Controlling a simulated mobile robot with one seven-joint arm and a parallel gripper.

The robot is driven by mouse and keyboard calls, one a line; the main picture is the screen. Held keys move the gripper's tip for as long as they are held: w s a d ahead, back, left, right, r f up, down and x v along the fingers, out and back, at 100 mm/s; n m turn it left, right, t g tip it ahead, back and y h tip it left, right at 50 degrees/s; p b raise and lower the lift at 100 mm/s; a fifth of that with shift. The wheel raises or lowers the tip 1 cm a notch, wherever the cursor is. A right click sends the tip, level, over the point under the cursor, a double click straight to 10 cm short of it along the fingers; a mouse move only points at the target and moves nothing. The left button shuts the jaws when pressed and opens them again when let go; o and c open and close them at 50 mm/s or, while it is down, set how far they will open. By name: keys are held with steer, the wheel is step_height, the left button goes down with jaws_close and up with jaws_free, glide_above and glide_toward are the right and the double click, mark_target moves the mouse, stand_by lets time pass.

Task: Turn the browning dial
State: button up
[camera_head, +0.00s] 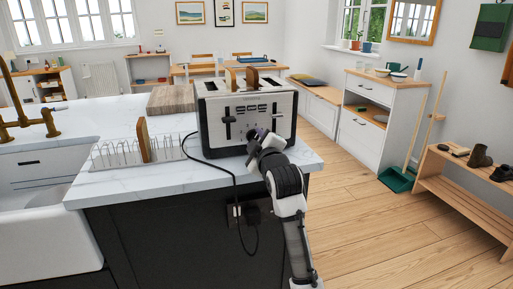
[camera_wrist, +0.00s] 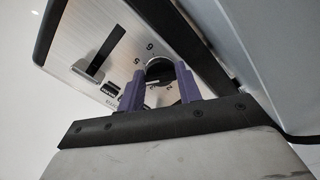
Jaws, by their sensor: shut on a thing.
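The steel toaster (camera_head: 222,105) stands on the white marble counter with two brown slices (camera_head: 252,76) showing in its top slots. Its front panel (camera_wrist: 88,40) fills the upper wrist view, tilted, with printed dial numbers including 5 and 6. The dark round browning dial (camera_wrist: 157,68) sits among these numbers. My gripper (camera_wrist: 160,76) is shut on the dial, one purple finger on each side. In the head view my gripper (camera_head: 259,138) is at the toaster's lower front and hides the dial. A lever (camera_wrist: 97,61) shows beside the dial in the wrist view.
A wire toast rack (camera_head: 112,154) holding one slice (camera_head: 144,138) stands left of the toaster. A wooden board (camera_head: 170,99) lies behind. A black cord (camera_head: 213,168) hangs over the counter edge to a socket near my arm.

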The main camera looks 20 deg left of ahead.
steer(key=shift+n+b, duration=0.4)
steer(key=shift+n, duration=0.4)
steer(key=o, duration=1)
steer(key=b+v, duration=0.2)
steer(key=v, duration=1.2)
